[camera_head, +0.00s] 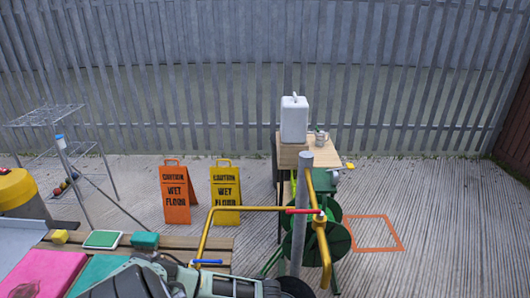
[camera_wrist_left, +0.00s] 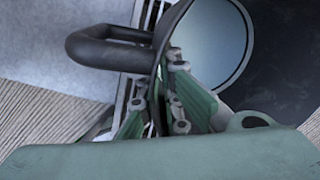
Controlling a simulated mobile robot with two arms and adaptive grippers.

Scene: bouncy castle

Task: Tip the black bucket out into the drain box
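The black bucket (camera_wrist_left: 275,65) fills the upper right of the left wrist view, close up. A pale blue-grey round area, perhaps liquid, shows inside it, and its thick black handle (camera_wrist_left: 105,48) sticks out to the left. My left gripper (camera_wrist_left: 160,105) has its green fingers on either side of the bucket's dark wall, and looks shut on it. In the head view my left arm reaches in along the bottom edge; its fingertips are not clear there. A pale slatted part (camera_wrist_left: 128,85) behind the bucket may be the drain box; I cannot tell. My right gripper is not in view.
A yellow rail (camera_head: 250,209) and grey post (camera_head: 301,220) stand just beyond my arm, near a green hose reel (camera_head: 338,240). Orange (camera_head: 176,195) and yellow (camera_head: 225,188) wet-floor signs stand behind the wooden bench (camera_head: 180,243). Paving at the right is mostly clear.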

